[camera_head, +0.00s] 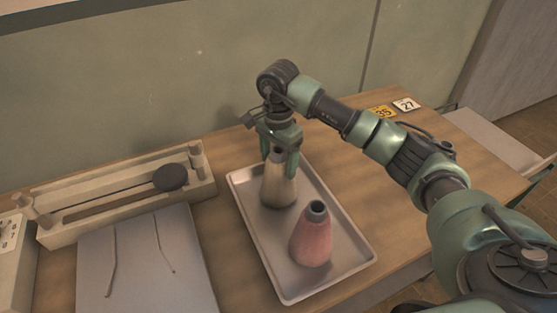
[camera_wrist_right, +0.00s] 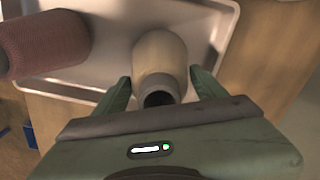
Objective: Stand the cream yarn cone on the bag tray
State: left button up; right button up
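The cream yarn cone (camera_head: 279,188) stands upright at the back part of a rimmed metal tray (camera_head: 341,255), its base appearing to rest on the tray floor. My right gripper (camera_head: 280,160) points down over it, one finger on each side of its upper part. In the right wrist view the cream cone (camera_wrist_right: 160,58) lies between the two fingertips (camera_wrist_right: 160,78), very close to both. Whether they press on it cannot be made out. My left gripper is not in view.
A pink cone (camera_head: 312,240) with a dark top stands on the same tray, in front and to the right. Left of the tray are a flat grey panel (camera_head: 145,265) and a long wooden box (camera_head: 120,190) with a dark round-headed tool. Number tags (camera_head: 406,105) lie at the back right.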

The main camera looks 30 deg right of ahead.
jog(key=shift+o, duration=1.2)
jog(key=shift+r, duration=0.45)
notch_tip(320, 180, up, 11)
jog(key=b, duration=0.2)
jog(key=shift+r, duration=0.2)
